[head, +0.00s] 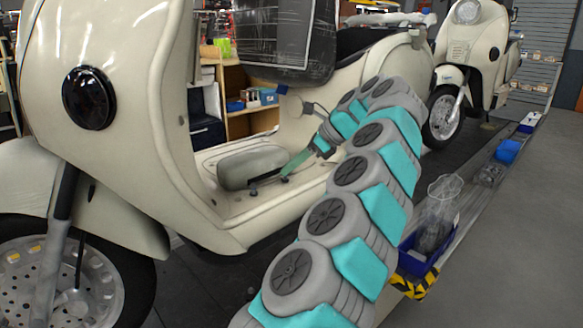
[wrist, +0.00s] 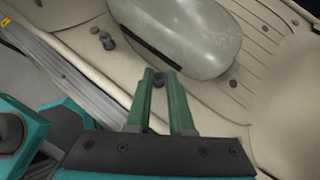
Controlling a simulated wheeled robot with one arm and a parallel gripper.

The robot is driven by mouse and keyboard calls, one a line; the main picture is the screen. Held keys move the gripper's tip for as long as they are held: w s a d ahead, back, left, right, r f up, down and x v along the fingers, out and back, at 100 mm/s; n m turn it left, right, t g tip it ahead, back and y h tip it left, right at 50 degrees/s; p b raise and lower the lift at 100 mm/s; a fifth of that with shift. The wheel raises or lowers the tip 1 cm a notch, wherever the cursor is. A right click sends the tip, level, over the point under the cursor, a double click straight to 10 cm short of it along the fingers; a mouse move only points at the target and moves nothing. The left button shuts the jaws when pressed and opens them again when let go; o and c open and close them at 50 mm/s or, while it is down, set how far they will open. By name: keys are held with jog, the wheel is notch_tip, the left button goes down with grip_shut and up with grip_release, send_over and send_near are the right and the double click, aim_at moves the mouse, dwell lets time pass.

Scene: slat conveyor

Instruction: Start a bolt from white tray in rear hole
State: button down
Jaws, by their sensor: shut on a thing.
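My gripper (wrist: 160,82) has green fingers, close together at the tips around a small dark bolt (wrist: 158,77), low over the scooter's cream footboard (wrist: 200,103). In the head view my gripper (head: 288,172) reaches down to the footboard beside a grey-green rounded cover (head: 253,169). A second dark bolt (wrist: 106,40) stands on the footboard left of the cover in the wrist view. Dark round spots, perhaps holes, show left (wrist: 94,30) and right (wrist: 233,83) of the cover. The hole under my fingertips is hidden.
The cream front shield (head: 120,90) rises left of my arm, and the seat side is behind it. A blue bin (head: 413,262) with a clear bag stands on the conveyor edge at right. Another scooter (head: 470,60) stands behind. The grey floor at right is clear.

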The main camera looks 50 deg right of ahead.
jog(key=shift+a+f+m+t+h+b, duration=0.15)
jog(key=shift+m+h+b, duration=0.3)
jog(key=shift+b, duration=0.8)
jog(key=shift+a+f+m+t+h+b, duration=0.15)
jog(key=shift+m+h+b, duration=0.3)
jog(key=shift+b, duration=0.75)
jog(key=shift+d+r+m+b, duration=0.1)
jog(key=shift+r+m+b, duration=0.15)
jog(key=shift+m+b, duration=0.3)
jog(key=shift+s+f+m+h+b, duration=0.15)
jog(key=shift+m+h+b, duration=0.2)
jog(key=shift+b, duration=0.6)
jog(key=shift+a+m+h+b, duration=0.2)
jog(key=shift+m+h+b, duration=0.7)
jog(key=shift+b, duration=0.95)
jog(key=shift+w+a+m+g+h+b, duration=0.1)
jog(key=shift+a+m+g+h+b, duration=0.1)
jog(key=shift+m+h+b, duration=1.3)
jog(key=shift+w+a+m+g+h+b, duration=0.15)
jog(key=shift+m+b, duration=0.55)
jog(key=shift+b, duration=1.65)
jog(key=shift+a+m+g+h, duration=0.1)
jog(key=shift+m+g+h, duration=0.35)
jog(key=shift+m+h, duration=0.4)
